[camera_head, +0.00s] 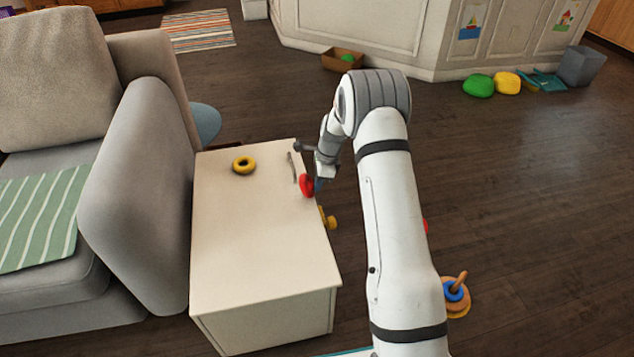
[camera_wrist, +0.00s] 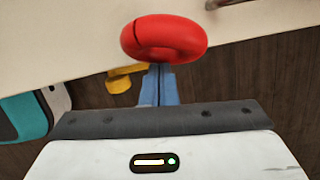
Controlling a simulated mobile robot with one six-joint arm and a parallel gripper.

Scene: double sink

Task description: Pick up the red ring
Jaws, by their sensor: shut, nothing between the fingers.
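The red ring (camera_head: 306,186) is at the right edge of the white cabinet top (camera_head: 250,240); I cannot tell whether it rests on the top. In the wrist view the red ring (camera_wrist: 187,38) is just beyond the blue fingertips. My gripper (camera_head: 318,184) is at the ring's right side, and it also shows in the wrist view (camera_wrist: 159,72). Its fingers are shut together with nothing between them. The ring covers the very ends of the fingers, so I cannot tell whether they touch it.
A yellow ring (camera_head: 244,171) and a thin grey bar (camera_head: 292,167) are on the cabinet top. A yellow object (camera_head: 328,219) shows beside its right edge. A grey sofa (camera_head: 140,190) stands at the left. A ring stacker (camera_head: 457,306) is on the floor at the right.

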